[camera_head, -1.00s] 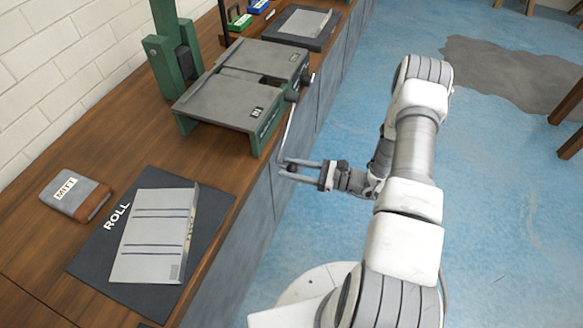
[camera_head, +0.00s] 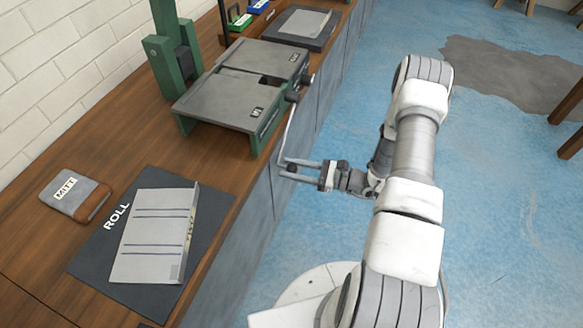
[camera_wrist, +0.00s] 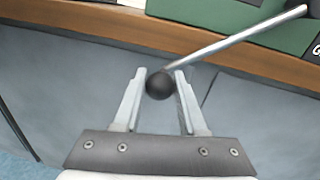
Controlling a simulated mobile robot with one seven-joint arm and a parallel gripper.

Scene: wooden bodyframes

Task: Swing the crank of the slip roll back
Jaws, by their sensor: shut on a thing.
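The slip roll is the green-framed machine with grey top plates (camera_head: 240,88) on the bench. Its crank, a thin metal rod (camera_head: 286,135), hangs down from the machine's right end over the bench's front edge. In the wrist view the rod (camera_wrist: 235,38) slants from the upper right down to a black ball knob (camera_wrist: 159,85). My gripper (camera_wrist: 159,82) has its two fingers on either side of this knob and is shut on it. In the head view my gripper (camera_head: 285,168) is at the rod's lower end, where the knob is hard to make out.
A dark mat marked ROLL (camera_head: 207,222) carries a grey sheet (camera_head: 150,235) on the near bench. A grey and brown MITT pad (camera_head: 75,194) lies to its left. A green post (camera_head: 168,65) stands behind the machine.

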